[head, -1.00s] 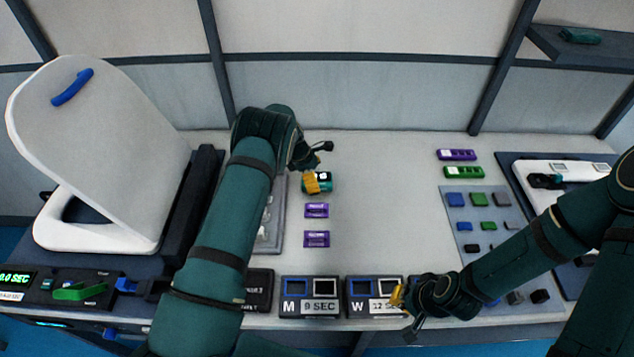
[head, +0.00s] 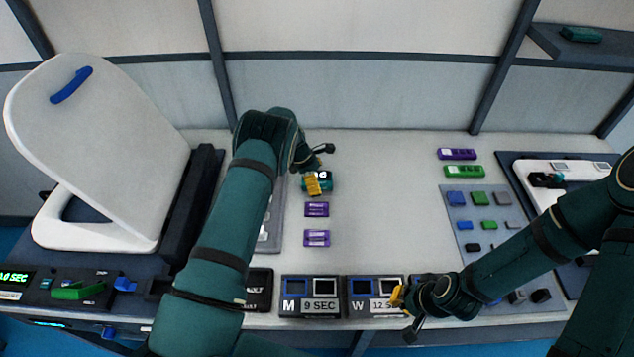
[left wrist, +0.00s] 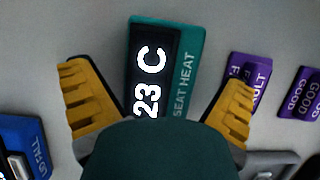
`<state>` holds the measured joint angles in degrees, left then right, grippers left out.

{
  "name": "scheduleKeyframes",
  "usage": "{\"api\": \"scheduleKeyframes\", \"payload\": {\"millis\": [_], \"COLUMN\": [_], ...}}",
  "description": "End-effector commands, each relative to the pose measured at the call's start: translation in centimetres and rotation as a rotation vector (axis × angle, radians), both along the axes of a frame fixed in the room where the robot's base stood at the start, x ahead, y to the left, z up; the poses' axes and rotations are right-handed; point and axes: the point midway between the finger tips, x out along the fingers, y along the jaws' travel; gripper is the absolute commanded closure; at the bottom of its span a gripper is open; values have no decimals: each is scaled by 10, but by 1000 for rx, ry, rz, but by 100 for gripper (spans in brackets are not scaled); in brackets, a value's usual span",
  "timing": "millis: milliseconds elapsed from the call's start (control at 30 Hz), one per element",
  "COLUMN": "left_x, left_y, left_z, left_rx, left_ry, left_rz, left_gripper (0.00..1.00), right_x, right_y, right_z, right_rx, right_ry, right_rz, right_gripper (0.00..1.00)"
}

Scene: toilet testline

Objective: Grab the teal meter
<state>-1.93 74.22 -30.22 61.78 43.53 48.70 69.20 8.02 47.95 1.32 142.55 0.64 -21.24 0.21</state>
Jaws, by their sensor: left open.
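The teal meter (left wrist: 190,72) has a dark display reading "23 C" and a "SEAT HEAT" label. In the left wrist view it lies between the open yellow fingers of my left gripper (left wrist: 158,100), with a gap on each side. In the head view the teal meter (head: 326,180) lies on the bench, partly hidden by my left gripper (head: 314,184). I cannot tell how high the fingers are above the bench. My right gripper (head: 402,308) is over the bench's front edge; its finger opening is too small to tell.
Two purple blocks (head: 317,209) lie in front of the meter; one reads "FAULT" in the left wrist view (left wrist: 247,82). The M module (head: 310,297) and W module (head: 375,297) stand at the front edge. A toilet seat (head: 95,150) is at left. The bench middle right is clear.

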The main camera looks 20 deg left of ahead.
Motion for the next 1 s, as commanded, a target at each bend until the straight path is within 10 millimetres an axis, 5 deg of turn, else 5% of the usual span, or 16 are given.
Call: {"api": "scheduleKeyframes", "payload": {"millis": [500,733,1000], "left_x": [0,0,1], "left_y": [0,0,0], "left_z": [-2,-1,-1], "left_rx": [0,-1,-1], "left_ry": [0,0,-1], "left_rz": [1,0,0], "left_gripper": [0,79,79], "right_x": [0,0,0], "right_y": [0,0,0], "right_z": [-3,-3,-3], "right_rx": [0,0,0], "right_ry": [0,0,0], "right_rz": [0,0,0], "right_gripper": [100,100,100]}}
